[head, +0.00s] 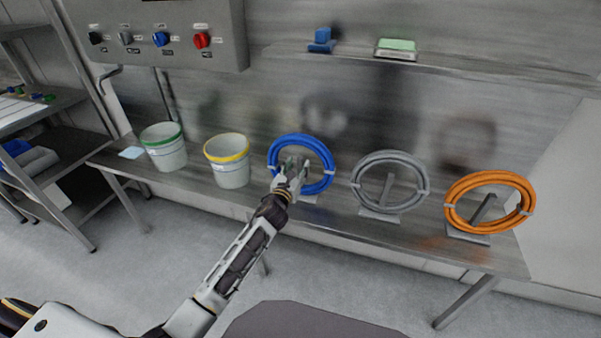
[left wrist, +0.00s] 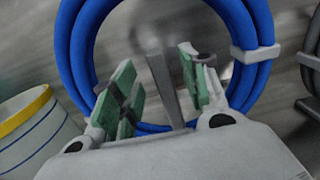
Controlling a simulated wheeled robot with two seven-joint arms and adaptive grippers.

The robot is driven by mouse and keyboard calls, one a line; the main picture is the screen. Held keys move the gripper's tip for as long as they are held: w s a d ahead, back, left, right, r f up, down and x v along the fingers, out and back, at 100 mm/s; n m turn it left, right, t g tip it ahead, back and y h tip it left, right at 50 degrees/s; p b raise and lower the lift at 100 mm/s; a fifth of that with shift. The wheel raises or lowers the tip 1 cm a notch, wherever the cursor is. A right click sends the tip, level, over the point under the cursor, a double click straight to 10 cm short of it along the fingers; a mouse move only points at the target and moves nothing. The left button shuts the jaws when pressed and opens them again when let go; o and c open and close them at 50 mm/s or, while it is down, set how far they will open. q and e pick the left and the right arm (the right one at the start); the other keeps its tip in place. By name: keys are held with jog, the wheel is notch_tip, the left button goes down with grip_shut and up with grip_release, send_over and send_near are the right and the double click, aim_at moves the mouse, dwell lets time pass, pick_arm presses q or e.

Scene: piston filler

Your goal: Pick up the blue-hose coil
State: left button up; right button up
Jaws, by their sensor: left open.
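The blue-hose coil (head: 328,154) stands upright on a small stand on the metal bench, left of the grey coil. In the left wrist view the blue-hose coil (left wrist: 77,45) fills the upper middle, with a pale clip on its right side. My left gripper (head: 292,169) is in front of the coil's lower left part. Its green-padded fingers (left wrist: 160,88) are apart, with the stand's grey post (left wrist: 160,75) showing between them. The coil's lower part passes behind the fingers; I cannot tell whether they touch it. My right gripper is out of view.
A grey coil (head: 356,178) and an orange coil (head: 452,208) stand to the right. A yellow-rimmed bucket (head: 228,168) and a green-rimmed bucket (head: 165,150) stand to the left. A shelf (head: 470,76) and a control panel (head: 170,18) are above the bench.

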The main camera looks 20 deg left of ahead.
aim_at(299, 163)
pick_arm(q)
jog(key=shift+w+d+f, duration=0.1)
jog(key=shift+w, duration=1.05)
jog(key=shift+w+b, duration=0.35)
jog(key=shift+w, duration=0.25)
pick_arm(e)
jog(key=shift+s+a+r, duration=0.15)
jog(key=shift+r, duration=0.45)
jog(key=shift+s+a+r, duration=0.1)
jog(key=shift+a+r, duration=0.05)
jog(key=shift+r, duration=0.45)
pick_arm(q)
jog(key=shift+c, duration=0.2)
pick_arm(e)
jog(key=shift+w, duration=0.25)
pick_arm(q)
grip_shut()
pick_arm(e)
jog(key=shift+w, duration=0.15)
